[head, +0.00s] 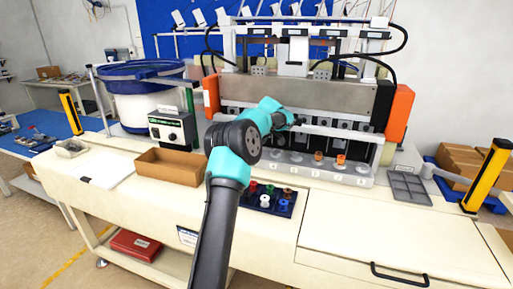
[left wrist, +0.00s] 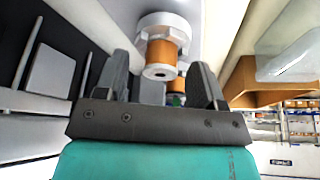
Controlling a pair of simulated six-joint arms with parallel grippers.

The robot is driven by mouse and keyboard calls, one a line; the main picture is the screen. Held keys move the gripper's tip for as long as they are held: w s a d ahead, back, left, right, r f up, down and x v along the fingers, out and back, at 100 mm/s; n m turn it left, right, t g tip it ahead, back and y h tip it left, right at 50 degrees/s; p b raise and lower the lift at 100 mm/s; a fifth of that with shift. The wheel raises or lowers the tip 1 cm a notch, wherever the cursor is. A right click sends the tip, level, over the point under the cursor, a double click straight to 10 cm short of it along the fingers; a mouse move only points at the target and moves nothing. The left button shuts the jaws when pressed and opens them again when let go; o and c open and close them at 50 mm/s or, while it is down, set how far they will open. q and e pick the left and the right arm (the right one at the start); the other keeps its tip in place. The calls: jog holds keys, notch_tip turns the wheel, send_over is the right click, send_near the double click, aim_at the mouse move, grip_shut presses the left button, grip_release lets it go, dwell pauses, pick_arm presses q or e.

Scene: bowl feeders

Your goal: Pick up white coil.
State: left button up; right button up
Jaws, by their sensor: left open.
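The white coil (head: 265,201) stands on a dark blue tray (head: 292,208) on the bench, among red, green, blue and orange coils. My left arm reaches past the tray toward the machine. My left gripper (head: 297,121) is well above and behind the white coil, in front of the machine's row of stations. In the left wrist view my left gripper (left wrist: 161,80) is open, with nothing clearly held. An orange coil with white ends (left wrist: 164,48) shows between its fingers; its distance is unclear. The white coil cannot be made out there. My right gripper is not in view.
Copper-orange coils (head: 340,159) stand on the machine's front ledge. An open brown box (head: 170,167) and a control box (head: 172,130) stand left of my arm. A grey compartment tray (head: 408,187) lies at right. The bench front at right is clear.

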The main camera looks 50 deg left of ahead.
pick_arm(q)
jog(key=shift+c, duration=0.2)
jog(key=c, duration=1)
jog(key=shift+o, duration=0.2)
jog(key=shift+r, duration=0.1)
jog(key=shift+r, duration=1.8)
jog(key=s+d+r, duration=0.1)
jog(key=s+d, duration=0.9)
jog(key=d, duration=0.2)
jog(key=shift+s, duration=0.3)
jog(key=shift+r, duration=0.1)
